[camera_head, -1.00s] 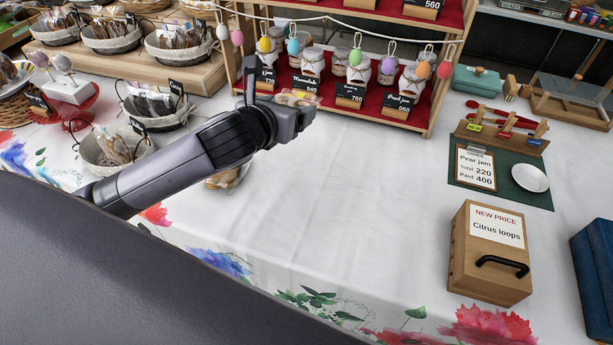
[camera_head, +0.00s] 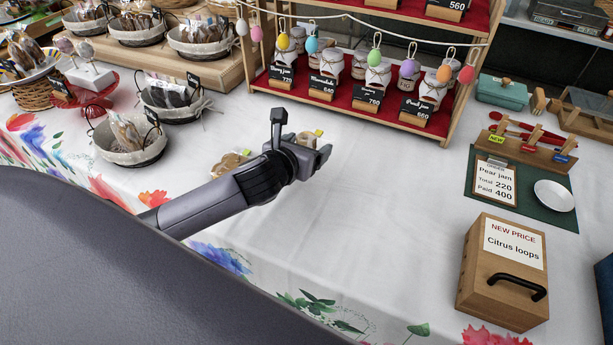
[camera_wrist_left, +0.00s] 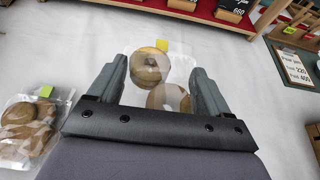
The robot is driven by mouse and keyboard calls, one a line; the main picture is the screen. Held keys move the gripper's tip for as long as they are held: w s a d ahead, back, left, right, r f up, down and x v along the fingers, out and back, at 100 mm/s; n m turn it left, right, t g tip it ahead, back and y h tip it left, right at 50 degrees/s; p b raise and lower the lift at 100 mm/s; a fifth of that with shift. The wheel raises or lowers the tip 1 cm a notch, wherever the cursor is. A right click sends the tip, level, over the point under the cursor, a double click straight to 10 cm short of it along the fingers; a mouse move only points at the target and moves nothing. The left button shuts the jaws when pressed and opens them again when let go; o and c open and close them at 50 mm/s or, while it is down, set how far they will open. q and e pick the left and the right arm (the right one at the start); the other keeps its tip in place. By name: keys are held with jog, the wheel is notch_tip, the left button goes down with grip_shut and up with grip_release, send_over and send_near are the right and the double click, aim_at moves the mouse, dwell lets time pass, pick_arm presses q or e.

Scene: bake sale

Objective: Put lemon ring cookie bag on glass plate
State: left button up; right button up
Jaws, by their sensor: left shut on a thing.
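My left gripper (camera_head: 312,146) is shut on a clear bag of ring cookies (camera_wrist_left: 148,68) with a yellow tag. The bag sits between both fingers in the left wrist view and is held above the white tablecloth; in the head view the bag (camera_head: 306,138) is partly hidden by the gripper. Another clear cookie bag (camera_head: 230,164) with a green tag lies on the cloth behind my left arm; it also shows in the left wrist view (camera_wrist_left: 27,125). A small round whitish plate (camera_head: 554,196) lies empty on the green mat at right; I cannot tell whether it is glass. My right gripper is not in view.
A wooden "Citrus loops" box (camera_head: 503,272) stands at front right. A clipboard (camera_head: 495,182) lies beside the plate. A jar shelf (camera_head: 455,110) with hanging eggs stands behind, and several baskets (camera_head: 130,153) stand at left. The middle cloth is clear.

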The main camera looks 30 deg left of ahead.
pick_arm(q)
notch_tip(320, 180, down, 8)
jog(key=shift+b, duration=1)
jog(key=o, duration=0.3)
jog(key=shift+f, duration=0.1)
jog(key=o, duration=0.4)
